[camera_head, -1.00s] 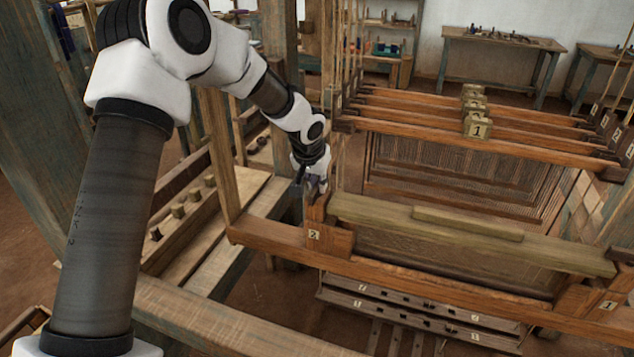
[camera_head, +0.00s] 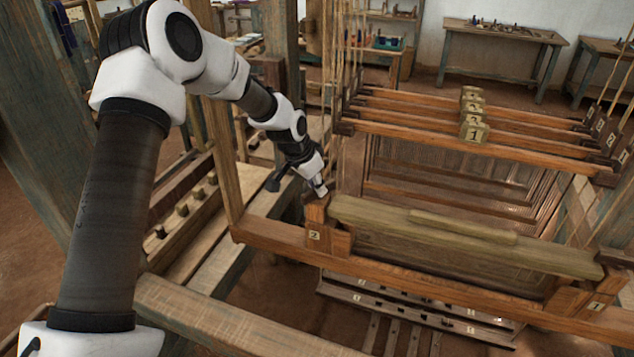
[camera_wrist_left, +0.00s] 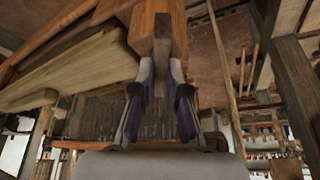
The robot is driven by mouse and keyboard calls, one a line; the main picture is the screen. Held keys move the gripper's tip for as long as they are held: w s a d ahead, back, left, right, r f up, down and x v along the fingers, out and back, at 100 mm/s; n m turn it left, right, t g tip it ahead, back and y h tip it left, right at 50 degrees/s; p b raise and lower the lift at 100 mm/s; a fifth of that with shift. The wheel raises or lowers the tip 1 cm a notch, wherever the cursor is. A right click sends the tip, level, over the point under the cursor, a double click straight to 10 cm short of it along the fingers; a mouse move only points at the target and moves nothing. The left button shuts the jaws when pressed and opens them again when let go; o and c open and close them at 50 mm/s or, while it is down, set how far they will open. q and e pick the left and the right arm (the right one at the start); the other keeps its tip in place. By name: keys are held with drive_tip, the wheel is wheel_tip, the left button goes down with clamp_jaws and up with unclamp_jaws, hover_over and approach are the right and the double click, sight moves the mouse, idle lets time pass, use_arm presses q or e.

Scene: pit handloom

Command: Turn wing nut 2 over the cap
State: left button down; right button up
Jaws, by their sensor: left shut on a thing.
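The wooden post marked 2 (camera_head: 316,214) stands at the left end of the loom's front beam. The cap (camera_head: 390,216), a pale olive-brown wooden bar, runs right from it; it also shows at upper left in the left wrist view (camera_wrist_left: 75,70). My left gripper (camera_head: 321,190) is at the top of post 2, shut on wing nut 2. The fingers hide the nut almost wholly. In the left wrist view the two fingertips (camera_wrist_left: 160,68) meet the end of the post (camera_wrist_left: 157,25). My right gripper is not in view.
Hanging cords (camera_head: 345,60) and the heddle bars (camera_head: 450,137) with numbered blocks lie just behind the cap. A wooden upright (camera_head: 222,160) stands left of the gripper. The front beam (camera_head: 400,275) crosses below.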

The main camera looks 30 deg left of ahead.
use_arm(q)
drive_tip(key=m+b, duration=0.1)
drive_tip(key=m+h+b, duration=0.1)
drive_tip(key=m+b, duration=0.1)
drive_tip(key=shift+a+f+m+g, duration=0.1)
drive_tip(key=shift+f+m+g, duration=0.2)
drive_tip(key=shift+f, duration=0.05)
drive_tip(key=m+h+b, duration=0.1)
drive_tip(key=m+b, duration=0.1)
drive_tip(key=shift+r+m+g, duration=0.1)
drive_tip(key=shift+m+g, duration=0.3)
drive_tip(key=m, duration=0.2)
drive_tip(key=shift+r+m+g+h, duration=0.1)
drive_tip(key=shift+m+g+h, duration=0.2)
drive_tip(key=shift+g+h, duration=0.1)
drive_tip(key=shift+w+m+g, duration=0.1)
drive_tip(key=shift+m+g, duration=0.5)
drive_tip(key=shift+m, duration=0.9)
drive_tip(key=c, duration=1.2)
unclamp_jaws()
drive_tip(key=shift+c, duration=0.2)
drive_tip(key=shift+o, duration=0.3)
drive_tip(key=shift+w, duration=0.15)
drive_tip(key=w+v, duration=0.1)
drive_tip(key=v, duration=1.1)
drive_tip(key=shift+s+a, duration=0.2)
drive_tip(key=shift+s, duration=0.25)
